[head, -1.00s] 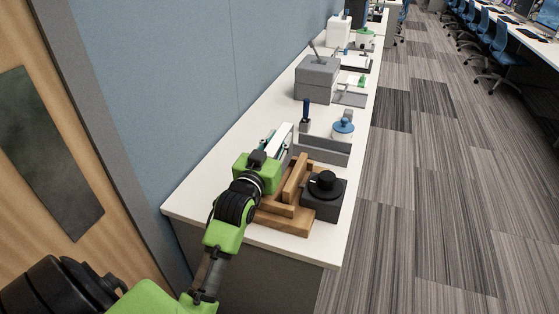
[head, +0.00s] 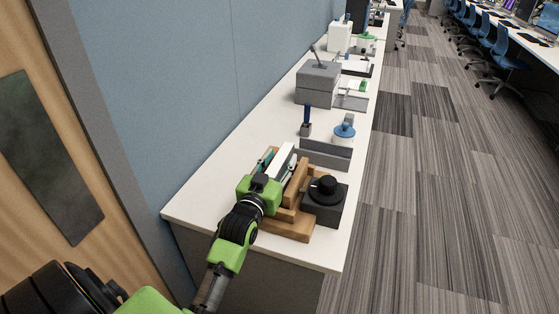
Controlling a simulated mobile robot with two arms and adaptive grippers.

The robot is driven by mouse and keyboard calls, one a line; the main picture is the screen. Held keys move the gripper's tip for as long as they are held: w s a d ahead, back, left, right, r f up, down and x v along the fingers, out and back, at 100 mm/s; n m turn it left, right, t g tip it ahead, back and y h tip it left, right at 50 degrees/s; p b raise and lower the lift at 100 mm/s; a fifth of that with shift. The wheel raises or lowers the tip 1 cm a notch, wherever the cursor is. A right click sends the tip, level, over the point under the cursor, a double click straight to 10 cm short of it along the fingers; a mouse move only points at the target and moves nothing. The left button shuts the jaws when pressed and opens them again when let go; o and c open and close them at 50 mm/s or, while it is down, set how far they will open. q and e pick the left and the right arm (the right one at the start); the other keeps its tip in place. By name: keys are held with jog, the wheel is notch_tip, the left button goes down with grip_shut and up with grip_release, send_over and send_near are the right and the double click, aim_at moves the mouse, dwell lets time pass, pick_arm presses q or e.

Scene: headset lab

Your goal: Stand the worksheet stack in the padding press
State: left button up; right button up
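The worksheet stack (head: 283,159) is a white upright slab, slightly tilted in the picture. My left gripper (head: 277,163) has its fingers on either side of the stack and appears shut on it. The padding press (head: 289,228) is a wooden frame on a wooden base near the front end of the white table. The stack is at the press's left rear, beside its upright wooden board (head: 297,182). My gripper body hides the stack's lower part, so I cannot tell whether it touches the base. My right gripper is not in view.
A dark block with a black knob (head: 325,189) stands right against the press. A grey tray (head: 325,153) lies behind, with a blue-topped pot (head: 344,132) and a blue-handled tool (head: 307,121) beyond. The white table (head: 205,190) is clear at left, next to the blue wall.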

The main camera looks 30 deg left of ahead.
pick_arm(q)
jog(key=shift+r, duration=0.1)
jog(key=shift+s, duration=0.25)
jog(key=b+v, duration=0.1)
jog(key=v, duration=1)
jog(key=shift+s+d, duration=0.2)
